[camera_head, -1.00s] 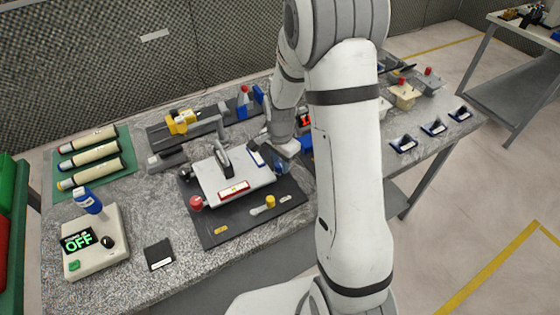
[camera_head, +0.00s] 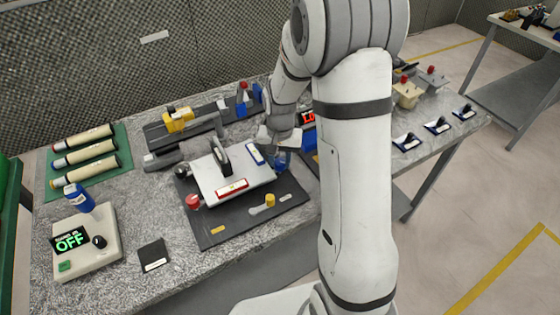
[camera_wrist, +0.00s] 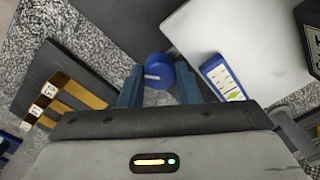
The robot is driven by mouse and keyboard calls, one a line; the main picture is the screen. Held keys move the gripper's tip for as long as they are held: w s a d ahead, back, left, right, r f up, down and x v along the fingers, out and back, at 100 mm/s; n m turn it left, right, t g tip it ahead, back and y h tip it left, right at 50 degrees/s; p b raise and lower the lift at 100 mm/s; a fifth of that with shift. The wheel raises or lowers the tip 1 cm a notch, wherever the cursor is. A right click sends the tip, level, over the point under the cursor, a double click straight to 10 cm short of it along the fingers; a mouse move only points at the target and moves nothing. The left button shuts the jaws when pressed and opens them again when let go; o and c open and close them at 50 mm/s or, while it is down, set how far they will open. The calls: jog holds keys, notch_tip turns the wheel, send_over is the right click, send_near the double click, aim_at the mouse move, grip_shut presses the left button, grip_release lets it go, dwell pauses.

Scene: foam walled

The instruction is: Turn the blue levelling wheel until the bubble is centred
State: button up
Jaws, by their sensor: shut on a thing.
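The blue levelling wheel (camera_wrist: 158,72) sits at the edge of a white tilting plate (camera_head: 210,182); it also shows below the gripper in the head view (camera_head: 281,160). My gripper (camera_wrist: 159,84) is shut on the wheel, one finger on each side; in the head view it is at the plate's right corner (camera_head: 280,140). A blue-framed level vial (camera_wrist: 225,78) lies on the plate beside the wheel, also in the head view (camera_head: 255,154). A yellow-green patch shows toward one end of the vial; its exact centring is unclear. A red-framed vial (camera_head: 232,188) lies along the front edge.
A red knob (camera_head: 193,201), a yellow knob (camera_head: 270,200) and a black knob (camera_head: 181,170) surround the plate on a dark base (camera_head: 222,234). A black handle (camera_head: 220,154) stands on the plate. A box reading OFF (camera_head: 84,244) is at left. A yellow-topped fixture (camera_head: 178,121) stands behind.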

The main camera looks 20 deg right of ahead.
jog(key=shift+n, duration=0.5)
jog(key=o, duration=1)
jog(key=shift+r, duration=0.1)
